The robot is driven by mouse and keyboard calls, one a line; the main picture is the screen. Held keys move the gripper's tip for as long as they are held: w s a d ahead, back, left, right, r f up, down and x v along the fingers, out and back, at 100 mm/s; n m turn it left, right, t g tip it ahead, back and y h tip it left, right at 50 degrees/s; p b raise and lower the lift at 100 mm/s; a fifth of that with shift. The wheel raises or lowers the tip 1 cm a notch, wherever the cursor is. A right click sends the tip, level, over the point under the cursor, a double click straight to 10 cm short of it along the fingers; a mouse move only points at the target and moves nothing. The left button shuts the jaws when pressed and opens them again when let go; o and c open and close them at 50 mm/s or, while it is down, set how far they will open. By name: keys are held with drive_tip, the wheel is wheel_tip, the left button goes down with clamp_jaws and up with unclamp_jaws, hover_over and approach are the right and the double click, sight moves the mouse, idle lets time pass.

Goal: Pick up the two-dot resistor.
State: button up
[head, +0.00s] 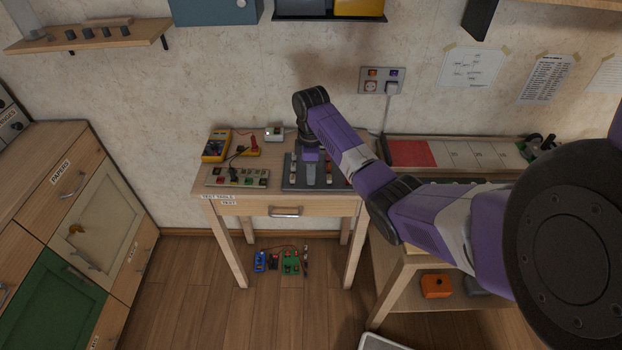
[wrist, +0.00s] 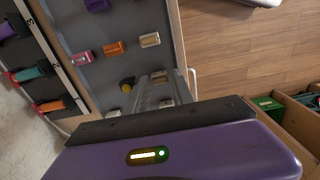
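My gripper (head: 310,155) points down over the grey board (head: 289,177) on the test table. In the wrist view its purple housing fills the bottom, and a grey finger part (wrist: 152,92) reaches over the grey board (wrist: 72,22). Small components stand on the board: a pink one (wrist: 83,57), an orange one (wrist: 114,47), a cream one (wrist: 150,40), another cream one (wrist: 159,75) beside the finger part and a dark-yellow knob (wrist: 127,84). Dots are too small to read, so I cannot tell which is the two-dot resistor. The gap between the fingertips is not clear.
A yellow multimeter (head: 216,146) and a component strip (head: 238,177) lie left on the test table (head: 290,208). A wall socket (head: 381,80) is behind. A lower bench with an orange box (head: 436,286) stands right.

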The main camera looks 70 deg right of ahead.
drive_tip(key=shift+f, duration=0.85)
drive_tip(key=shift+c, duration=0.2)
clamp_jaws()
drive_tip(key=shift+r, duration=0.1)
